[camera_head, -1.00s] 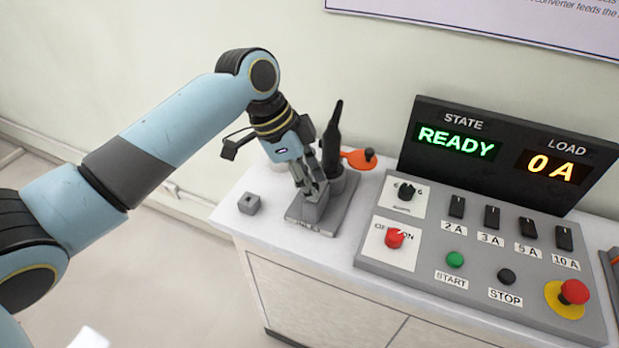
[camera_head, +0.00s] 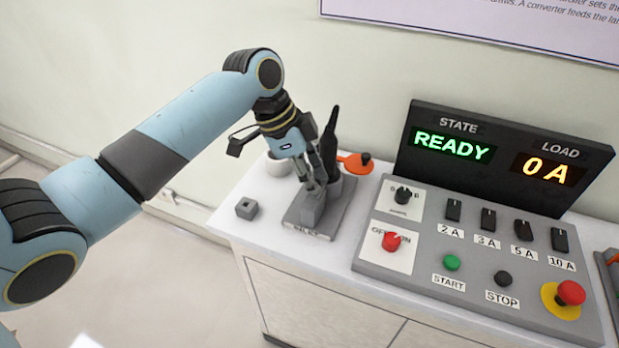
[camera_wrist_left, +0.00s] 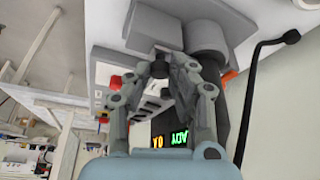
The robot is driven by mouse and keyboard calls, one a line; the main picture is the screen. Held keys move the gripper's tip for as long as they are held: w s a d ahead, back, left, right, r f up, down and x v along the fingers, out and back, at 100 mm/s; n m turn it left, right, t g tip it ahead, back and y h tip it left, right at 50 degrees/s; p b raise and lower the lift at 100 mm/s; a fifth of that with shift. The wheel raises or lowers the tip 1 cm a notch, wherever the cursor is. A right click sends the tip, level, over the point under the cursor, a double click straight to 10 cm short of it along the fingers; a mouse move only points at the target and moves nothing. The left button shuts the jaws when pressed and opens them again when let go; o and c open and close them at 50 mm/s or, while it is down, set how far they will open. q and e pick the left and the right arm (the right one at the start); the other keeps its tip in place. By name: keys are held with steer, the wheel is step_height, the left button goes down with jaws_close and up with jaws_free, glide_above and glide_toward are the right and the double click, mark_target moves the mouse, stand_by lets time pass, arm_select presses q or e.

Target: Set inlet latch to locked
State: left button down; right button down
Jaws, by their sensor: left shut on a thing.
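The inlet is a grey block unit (camera_head: 309,212) on a flat plate at the left end of the bench, with an upright black plug-like handle (camera_head: 330,135) behind it. My left gripper (camera_head: 318,190) reaches down to this unit from behind left. In the left wrist view its fingers (camera_wrist_left: 160,72) are closed around a small dark round knob (camera_wrist_left: 160,67) beside the grey block and cylinder (camera_wrist_left: 208,40). I take the knob for the latch's grip; the fingers hide most of it. The latch's setting cannot be read. My right gripper is not in view.
An orange lever with a black knob (camera_head: 355,165) stands just right of the inlet.

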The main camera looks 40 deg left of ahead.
arm_select(q)
steer(key=c, duration=1.2)
jaws_free()
steer(key=shift+w, duration=0.25)
steer(key=v, duration=1.2)
steer(key=shift+s, duration=0.1)
